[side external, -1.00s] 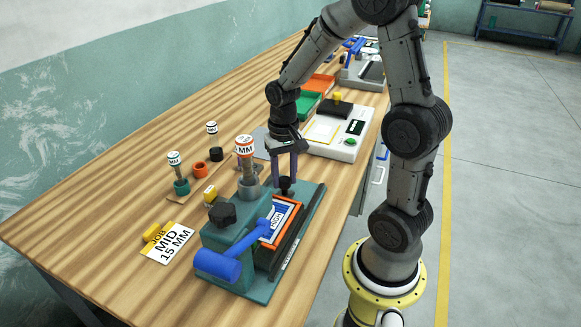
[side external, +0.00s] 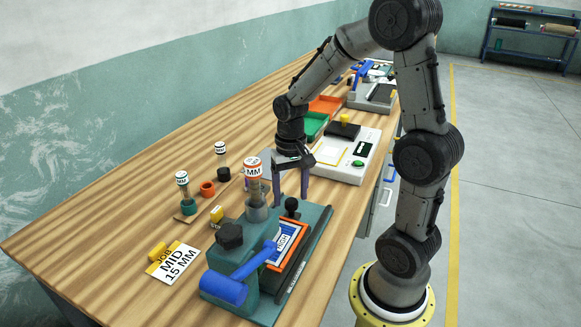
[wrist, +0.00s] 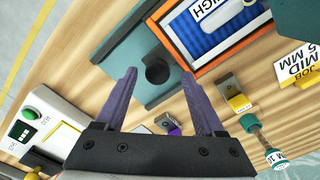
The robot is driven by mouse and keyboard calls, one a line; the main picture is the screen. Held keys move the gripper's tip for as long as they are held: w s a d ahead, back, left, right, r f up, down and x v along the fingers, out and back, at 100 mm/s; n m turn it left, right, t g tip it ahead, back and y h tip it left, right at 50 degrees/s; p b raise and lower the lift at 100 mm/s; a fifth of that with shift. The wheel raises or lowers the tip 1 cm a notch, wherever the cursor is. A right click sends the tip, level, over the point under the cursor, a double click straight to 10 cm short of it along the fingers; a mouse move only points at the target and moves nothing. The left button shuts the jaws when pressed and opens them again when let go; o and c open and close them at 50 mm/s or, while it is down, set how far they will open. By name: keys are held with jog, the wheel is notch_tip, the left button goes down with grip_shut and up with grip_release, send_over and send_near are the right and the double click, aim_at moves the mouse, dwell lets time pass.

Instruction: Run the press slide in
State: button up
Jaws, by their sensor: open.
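The teal press (side external: 232,262) stands at the front of the bench, with a black screw knob, a blue lever (side external: 223,287) and an orange-framed slide (side external: 303,232) bearing a blue and white card marked HIGH. A round black knob (side external: 291,204) stands at the slide's far end; it also shows in the wrist view (wrist: 157,70). My gripper (side external: 278,198) is open and empty, pointing down near this knob. In the wrist view the knob appears between the fingertips (wrist: 159,76), with no clear contact. A white-labelled tool (side external: 254,181) upright in the press partly hides one finger.
Two smaller labelled tools (side external: 183,192) (side external: 221,160) stand to the left. A job card reading MID 15 MM (side external: 173,264) lies front left. A white device with a green button (side external: 343,165) and green and orange trays (side external: 326,105) lie behind. The left of the bench is clear.

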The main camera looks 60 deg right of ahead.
notch_tip(320, 180, up, 12)
dwell(0.4)
jog(key=shift+a, duration=0.1)
jog(key=s+a+n+t, duration=0.5)
jog(key=s+a+n, duration=0.4)
jog(key=s+a, duration=0.2)
jog(key=shift+s+a+r+t, duration=0.2)
jog(key=shift+s+r+t, duration=0.1)
